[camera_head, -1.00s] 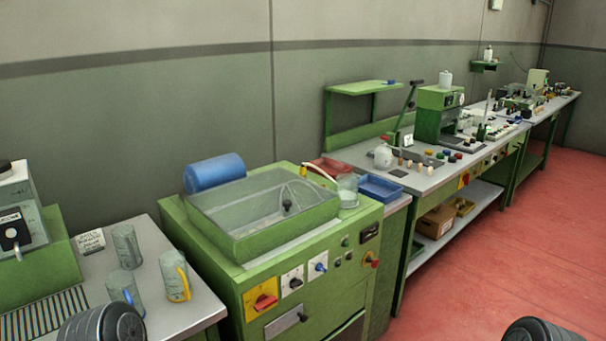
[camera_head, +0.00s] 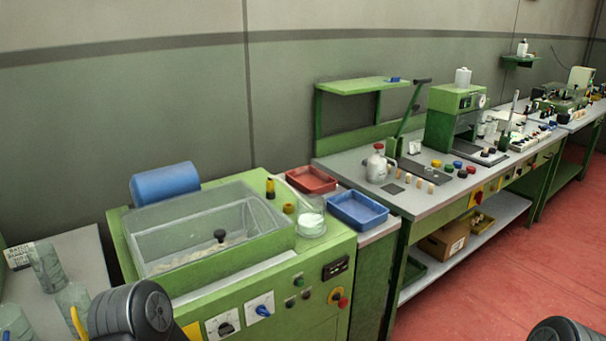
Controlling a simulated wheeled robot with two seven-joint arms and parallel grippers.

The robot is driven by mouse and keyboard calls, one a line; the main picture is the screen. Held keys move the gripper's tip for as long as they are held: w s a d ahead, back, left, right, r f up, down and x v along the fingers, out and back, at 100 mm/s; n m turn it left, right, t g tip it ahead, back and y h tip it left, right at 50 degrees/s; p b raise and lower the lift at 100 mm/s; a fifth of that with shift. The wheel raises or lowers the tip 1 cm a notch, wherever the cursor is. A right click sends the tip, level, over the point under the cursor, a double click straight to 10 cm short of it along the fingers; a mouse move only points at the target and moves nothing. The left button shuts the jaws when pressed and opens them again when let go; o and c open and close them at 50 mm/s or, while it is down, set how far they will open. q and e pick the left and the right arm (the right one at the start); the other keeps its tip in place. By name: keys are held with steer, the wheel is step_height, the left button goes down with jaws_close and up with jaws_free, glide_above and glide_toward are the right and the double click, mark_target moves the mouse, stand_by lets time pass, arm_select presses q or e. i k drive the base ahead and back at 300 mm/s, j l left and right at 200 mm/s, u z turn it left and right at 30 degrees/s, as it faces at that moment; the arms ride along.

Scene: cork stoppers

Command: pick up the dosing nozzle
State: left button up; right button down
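I cannot tell for sure which thing is the dosing nozzle. A small upright yellow-and-black piece (camera_head: 270,188) stands on the back right of the green tub machine (camera_head: 340,252). A short yellow fitting (camera_head: 288,208) is just in front of it, beside a glass jar (camera_head: 312,222) with pale contents. Either could be a nozzle part. Dark rounded links of my arms show at the bottom left and bottom right. Neither gripper shows, so their state is hidden.
A blue cylinder (camera_head: 165,184) lies behind the clear-lidded tub. A long bench (camera_head: 440,198) runs right; red floor (camera_head: 480,290) is open.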

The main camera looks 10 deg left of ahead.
mark_target(270, 183)
steer(key=i+l, duration=0.3)
steer(key=l, duration=0.15)
steer(key=i+l, duration=0.65)
steer(key=l, duration=0.25)
steer(key=i+l+u, duration=0.1)
steer(key=i+l, duration=0.2)
steer(key=l, duration=0.15)
steer(key=i+l, duration=0.35)
steer(key=l, duration=0.1)
